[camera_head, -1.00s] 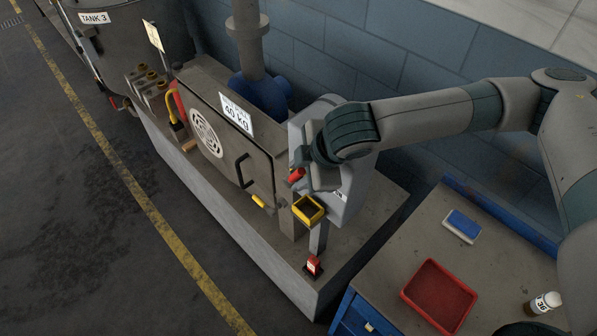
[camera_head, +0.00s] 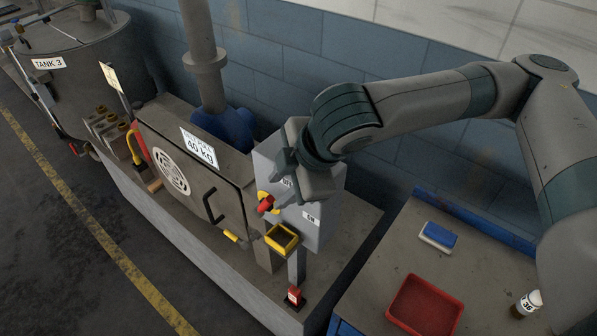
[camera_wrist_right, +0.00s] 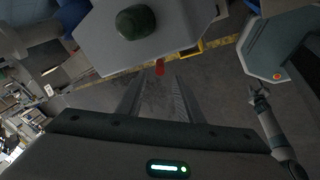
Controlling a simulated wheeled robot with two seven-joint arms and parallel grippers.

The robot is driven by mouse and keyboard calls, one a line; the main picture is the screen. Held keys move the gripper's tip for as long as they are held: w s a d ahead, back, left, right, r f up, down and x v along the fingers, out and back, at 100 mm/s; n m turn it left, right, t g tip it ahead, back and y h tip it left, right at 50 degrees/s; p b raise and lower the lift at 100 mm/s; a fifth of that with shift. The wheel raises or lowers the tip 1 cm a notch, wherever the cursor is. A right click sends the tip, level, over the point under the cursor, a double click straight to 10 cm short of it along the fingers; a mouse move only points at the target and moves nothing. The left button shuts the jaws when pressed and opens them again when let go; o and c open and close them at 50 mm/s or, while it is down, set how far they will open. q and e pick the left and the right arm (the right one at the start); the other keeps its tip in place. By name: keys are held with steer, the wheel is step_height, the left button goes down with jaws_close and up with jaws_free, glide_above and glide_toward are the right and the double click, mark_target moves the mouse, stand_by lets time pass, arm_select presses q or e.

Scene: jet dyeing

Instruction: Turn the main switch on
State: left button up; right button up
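The main switch (camera_head: 265,203) is a red handle on a yellow plate, on the front of a grey control box (camera_head: 322,222). Part of the yellow plate is covered by my right gripper (camera_head: 283,172), which is beside the box's front, just above the red handle. In the right wrist view the right gripper (camera_wrist_right: 157,95) has its two fingers apart with nothing between them. A small red piece, likely the switch handle (camera_wrist_right: 160,68), shows beyond the fingertips, below the grey box (camera_wrist_right: 190,25). My left gripper (camera_wrist_right: 259,92) shows small in the wrist view; its opening is unclear.
A yellow bin (camera_head: 282,239) hangs below the switch. The machine door with a black handle (camera_head: 212,206) is left of the box. A bench with a red tray (camera_head: 425,306), a blue-and-white block (camera_head: 438,236) and a bottle (camera_head: 527,303) stands at right. A dark green dome (camera_wrist_right: 137,22) is on the box.

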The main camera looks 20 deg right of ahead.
arm_select(q)
steer(key=shift+f+b, duration=0.65)
steer(key=shift+f, duration=0.2)
arm_select(e)
steer(key=v, duration=0.8)
steer(key=shift+s+d+r, duration=0.15)
steer(key=shift+d+r, duration=0.05)
steer(key=shift+r, duration=0.05)
steer(key=shift+c, duration=0.2)
